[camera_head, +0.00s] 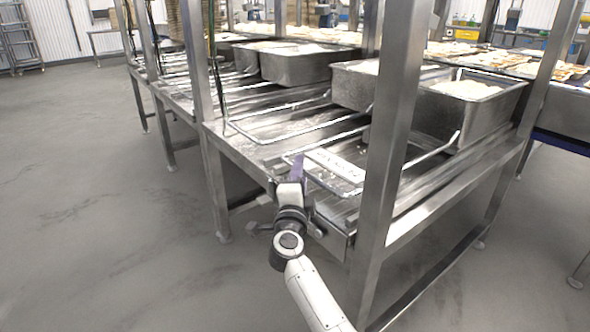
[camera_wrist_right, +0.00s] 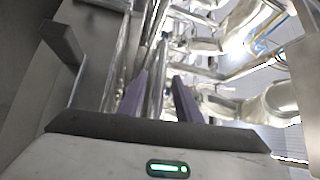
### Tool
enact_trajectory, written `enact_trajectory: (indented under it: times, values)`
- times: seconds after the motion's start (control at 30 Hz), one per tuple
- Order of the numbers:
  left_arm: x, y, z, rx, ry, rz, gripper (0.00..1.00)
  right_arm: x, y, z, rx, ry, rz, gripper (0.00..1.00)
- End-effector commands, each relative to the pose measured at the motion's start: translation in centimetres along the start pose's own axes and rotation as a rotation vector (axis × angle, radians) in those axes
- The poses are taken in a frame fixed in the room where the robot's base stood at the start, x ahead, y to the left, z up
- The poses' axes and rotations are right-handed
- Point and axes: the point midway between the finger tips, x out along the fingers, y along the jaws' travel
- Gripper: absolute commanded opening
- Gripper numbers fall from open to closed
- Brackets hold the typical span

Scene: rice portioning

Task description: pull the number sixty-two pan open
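A steel pan of rice (camera_head: 507,108) sits at the near right end of the steel rack. A long wire handle (camera_head: 437,152) reaches from it toward the rack's front edge, partly hidden by an upright post. A white label plate (camera_head: 335,165) lies near the handle's front end; its number is too small to read. My right gripper (camera_head: 298,165) is at this front end, purple fingers pointing up. In the right wrist view my right gripper (camera_wrist_right: 160,80) has its two fingers apart, with shiny metal bars beyond or between them. I cannot tell whether it touches the handle. My left gripper is not in view.
Other steel pans (camera_head: 295,66) with wire handles stand further along the rack. A thick steel post (camera_head: 390,130) rises just right of my right gripper. A food-laden conveyor (camera_head: 560,95) runs behind. The grey floor (camera_head: 90,220) on the left is clear.

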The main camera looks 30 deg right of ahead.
Motion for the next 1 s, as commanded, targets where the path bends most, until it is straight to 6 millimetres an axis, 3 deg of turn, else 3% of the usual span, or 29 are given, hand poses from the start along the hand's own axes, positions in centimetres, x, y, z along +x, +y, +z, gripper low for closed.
enact_trajectory:
  times: [0.37,0.57,1.0]
  values:
    - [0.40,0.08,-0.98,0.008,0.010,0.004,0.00,0.58,0.00,-0.36,-0.001,0.001,0.000,0.31]
    - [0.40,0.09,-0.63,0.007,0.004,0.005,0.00,0.57,0.00,-0.35,-0.001,0.001,0.000,0.01]
    - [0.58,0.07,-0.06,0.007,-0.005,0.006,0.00,0.81,0.10,-0.19,-0.001,0.022,0.004,0.00]
